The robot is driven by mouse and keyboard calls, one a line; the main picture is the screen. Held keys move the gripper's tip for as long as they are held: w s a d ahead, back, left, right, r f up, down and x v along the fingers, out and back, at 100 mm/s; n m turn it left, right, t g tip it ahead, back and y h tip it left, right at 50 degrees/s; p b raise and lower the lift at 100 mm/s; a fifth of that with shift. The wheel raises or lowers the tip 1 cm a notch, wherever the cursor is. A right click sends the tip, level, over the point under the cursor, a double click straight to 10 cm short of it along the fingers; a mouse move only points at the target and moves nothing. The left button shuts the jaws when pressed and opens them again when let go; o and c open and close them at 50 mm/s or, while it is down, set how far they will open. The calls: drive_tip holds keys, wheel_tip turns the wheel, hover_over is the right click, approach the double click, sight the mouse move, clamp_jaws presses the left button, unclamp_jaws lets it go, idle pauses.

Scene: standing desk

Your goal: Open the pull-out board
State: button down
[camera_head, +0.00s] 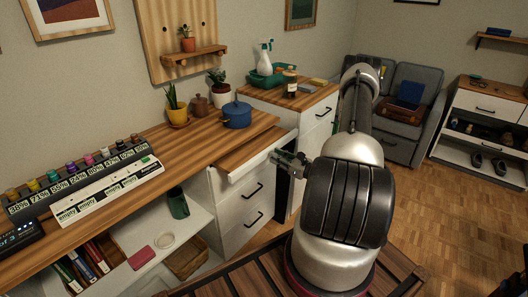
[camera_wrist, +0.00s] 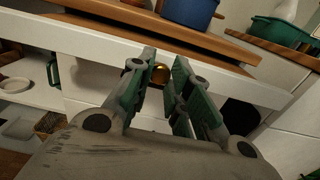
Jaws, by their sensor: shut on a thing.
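The pull-out board (camera_head: 243,152) has a wood top and a white front edge, and it sticks out partway from under the desk top. In the wrist view its white front (camera_wrist: 85,48) runs slanting across the picture, with the wood surface (camera_wrist: 185,38) behind it. A small brass knob (camera_wrist: 159,73) on that front sits between my fingers. My gripper (camera_head: 280,158) is at the board's front, shut on the knob; the wrist view shows its green-padded fingers (camera_wrist: 160,65) on both sides of it. The knob is hidden in the head view.
White drawers (camera_head: 240,205) with black handles are below the board. A blue pot (camera_head: 237,115) stands on the desk (camera_head: 150,135) behind it. A second cabinet (camera_head: 316,122) stands beyond my gripper. Open shelves with a green mug (camera_head: 178,203) lie to the left.

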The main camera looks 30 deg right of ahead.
drive_tip(key=v, duration=0.9)
drive_tip(key=shift+s, duration=0.15)
drive_tip(key=c, duration=1.3)
unclamp_jaws()
drive_tip(key=v, duration=1.2)
